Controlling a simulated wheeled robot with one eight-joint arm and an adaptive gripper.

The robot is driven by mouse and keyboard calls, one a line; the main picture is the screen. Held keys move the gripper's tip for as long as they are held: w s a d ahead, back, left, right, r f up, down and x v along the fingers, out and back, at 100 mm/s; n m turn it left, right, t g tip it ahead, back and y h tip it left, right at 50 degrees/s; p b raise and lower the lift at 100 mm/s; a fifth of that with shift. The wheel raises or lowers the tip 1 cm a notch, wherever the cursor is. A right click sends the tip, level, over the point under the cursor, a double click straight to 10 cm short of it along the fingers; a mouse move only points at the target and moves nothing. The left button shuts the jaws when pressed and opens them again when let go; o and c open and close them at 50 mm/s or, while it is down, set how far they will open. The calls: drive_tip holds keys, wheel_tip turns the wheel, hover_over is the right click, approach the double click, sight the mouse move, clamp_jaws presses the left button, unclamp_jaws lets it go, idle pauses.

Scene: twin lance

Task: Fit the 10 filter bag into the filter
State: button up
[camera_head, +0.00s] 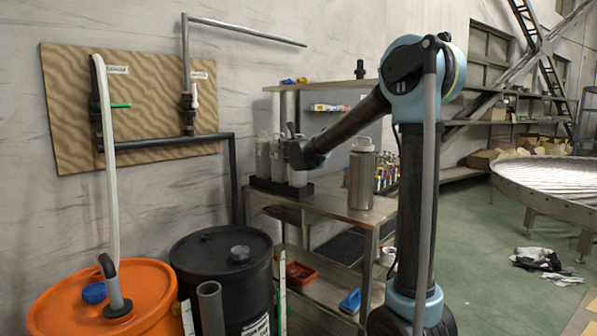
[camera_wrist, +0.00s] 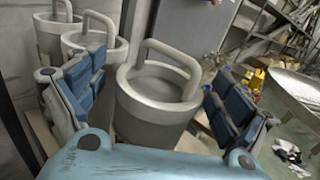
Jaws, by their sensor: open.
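Three pale grey cylinders with loop handles, apparently the filter bags, stand upright in a black rack (camera_head: 262,186) on a metal table. The nearest bag (camera_head: 297,178) also shows in the wrist view (camera_wrist: 150,112), between the blue-padded fingers of my open gripper (camera_wrist: 155,78). I cannot tell whether the fingers touch it. The other two bags (camera_wrist: 92,42) (camera_wrist: 52,35) stand to its left. No size number is readable on any bag. In the head view my gripper (camera_head: 296,150) partly hides the bags. A steel canister (camera_head: 361,175) with a top handle, perhaps the filter, stands upright to their right.
A shelf (camera_head: 325,85) rises behind the table. An orange drum (camera_head: 75,300) and a black drum (camera_head: 215,260) stand at front left. Red (camera_head: 300,273) and blue (camera_head: 350,300) trays lie on the lower shelf.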

drive_tip(key=c, duration=1.6)
drive_tip(key=shift+o, duration=0.2)
wheel_tip(320, 180, up, 10)
drive_tip(key=shift+r, duration=0.1)
